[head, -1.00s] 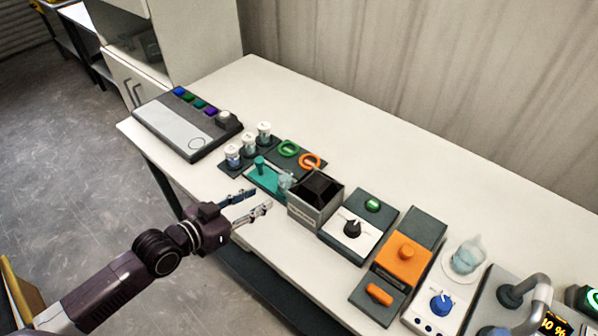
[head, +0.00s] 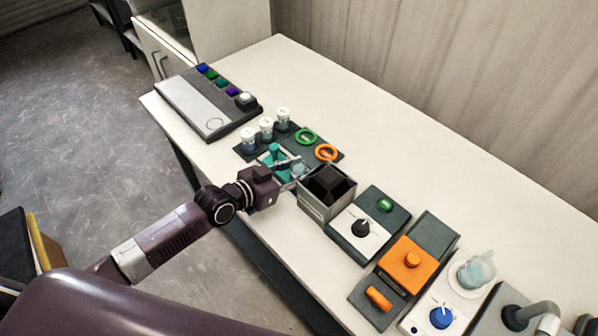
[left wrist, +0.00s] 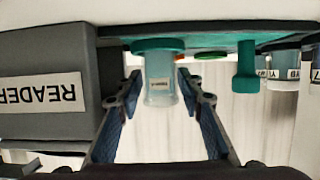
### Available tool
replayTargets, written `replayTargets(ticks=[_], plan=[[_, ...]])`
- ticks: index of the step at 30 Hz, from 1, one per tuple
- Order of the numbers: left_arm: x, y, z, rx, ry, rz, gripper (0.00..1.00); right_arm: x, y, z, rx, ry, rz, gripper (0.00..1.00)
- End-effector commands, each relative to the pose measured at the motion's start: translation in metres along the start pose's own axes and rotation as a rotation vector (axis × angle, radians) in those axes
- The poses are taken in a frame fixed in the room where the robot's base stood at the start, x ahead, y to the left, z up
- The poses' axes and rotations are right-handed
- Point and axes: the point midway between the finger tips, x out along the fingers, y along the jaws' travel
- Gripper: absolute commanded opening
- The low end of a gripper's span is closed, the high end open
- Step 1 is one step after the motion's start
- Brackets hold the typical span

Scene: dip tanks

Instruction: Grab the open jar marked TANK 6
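A small clear pale-blue jar (left wrist: 160,85) stands on a teal base, upside down in the left wrist view. In the head view the jar (head: 299,170) is partly hidden by my fingers. My left gripper (left wrist: 157,82) is open, with one finger on each side of the jar and gaps showing between them. In the head view my left gripper (head: 293,168) reaches the teal holder (head: 273,150). My right gripper is not in view.
A grey open-topped box (head: 324,205), labelled READER in the left wrist view (left wrist: 45,85), stands close beside the jar. Green (head: 305,136) and orange (head: 326,152) rings lie nearby. The table's back is clear.

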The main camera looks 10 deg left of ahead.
Motion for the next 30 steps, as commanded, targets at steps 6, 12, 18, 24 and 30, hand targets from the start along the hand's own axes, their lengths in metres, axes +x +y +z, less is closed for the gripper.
replayTargets(ticks=[6, 12, 18, 24, 30], plan=[[0.023, -0.001, -0.004, 0.000, 0.001, 0.000, 0.35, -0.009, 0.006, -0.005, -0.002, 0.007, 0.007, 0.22], [0.046, -0.001, -0.002, -0.002, 0.001, 0.000, 0.35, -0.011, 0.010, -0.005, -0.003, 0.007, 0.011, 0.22], [0.051, -0.001, -0.001, 0.001, 0.000, 0.001, 0.35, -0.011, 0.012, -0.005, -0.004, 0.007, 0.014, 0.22], [0.051, -0.001, -0.001, 0.000, 0.000, 0.000, 0.27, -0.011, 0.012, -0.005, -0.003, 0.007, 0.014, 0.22], [0.051, -0.001, -0.001, 0.000, 0.000, 0.000, 0.05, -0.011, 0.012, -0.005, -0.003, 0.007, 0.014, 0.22]])
